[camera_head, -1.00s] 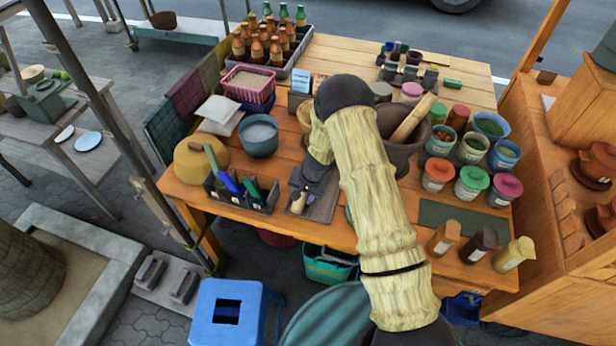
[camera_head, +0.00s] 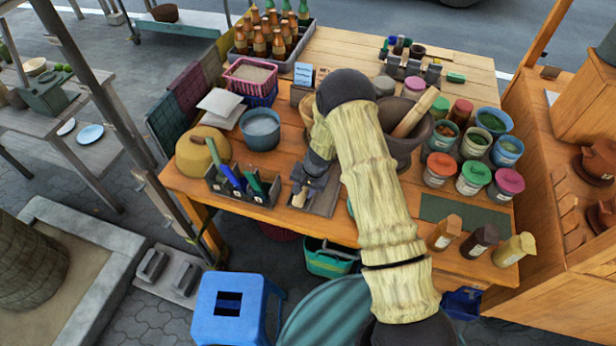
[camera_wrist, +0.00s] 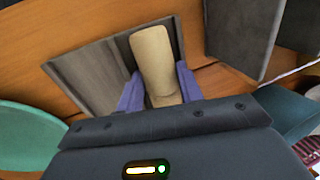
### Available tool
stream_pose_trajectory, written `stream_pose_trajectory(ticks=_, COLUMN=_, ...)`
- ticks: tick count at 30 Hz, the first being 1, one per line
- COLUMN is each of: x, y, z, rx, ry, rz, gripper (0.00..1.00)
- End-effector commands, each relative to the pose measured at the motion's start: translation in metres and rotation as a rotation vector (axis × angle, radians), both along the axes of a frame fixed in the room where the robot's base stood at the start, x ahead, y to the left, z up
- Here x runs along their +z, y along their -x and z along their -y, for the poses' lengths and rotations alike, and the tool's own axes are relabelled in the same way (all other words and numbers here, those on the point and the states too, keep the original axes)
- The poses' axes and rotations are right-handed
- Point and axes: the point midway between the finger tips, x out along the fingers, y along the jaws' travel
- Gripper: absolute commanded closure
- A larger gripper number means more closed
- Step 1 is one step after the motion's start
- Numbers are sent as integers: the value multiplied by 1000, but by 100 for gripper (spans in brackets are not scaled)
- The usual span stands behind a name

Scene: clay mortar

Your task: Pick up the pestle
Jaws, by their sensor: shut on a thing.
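A pale, round-ended pestle (camera_wrist: 154,62) lies over a shallow grey tray (camera_wrist: 88,78) in the wrist view. My gripper (camera_wrist: 160,84) has its two bluish fingers on either side of it and is shut on it. In the head view, the pestle's pale end (camera_head: 299,198) shows beside my gripper (camera_head: 307,188), low over the tray (camera_head: 325,204) near the table's front edge. My arm hides part of the tray. A larger wooden pestle (camera_head: 415,113) leans in the dark clay mortar (camera_head: 401,149), right of my arm.
A divided black box (camera_head: 240,188) with blue and green handles stands close left of the tray. A grey bowl (camera_head: 261,132) is behind it. Several lidded jars (camera_head: 474,178) and small bottles (camera_head: 480,240) stand at the right. A blue stool (camera_head: 231,310) is in front of the table.

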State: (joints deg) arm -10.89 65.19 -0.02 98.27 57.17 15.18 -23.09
Motion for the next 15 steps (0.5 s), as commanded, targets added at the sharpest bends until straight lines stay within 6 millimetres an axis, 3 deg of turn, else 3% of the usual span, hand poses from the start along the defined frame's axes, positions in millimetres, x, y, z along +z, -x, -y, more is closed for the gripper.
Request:
stream_pose_trajectory(ticks=8, x=12, y=-2, z=-1, rx=2, ry=0, rz=5, gripper=100)
stream_pose_trajectory(ticks=15, x=52, y=-2, z=-1, rx=2, ry=0, rz=7, gripper=100)
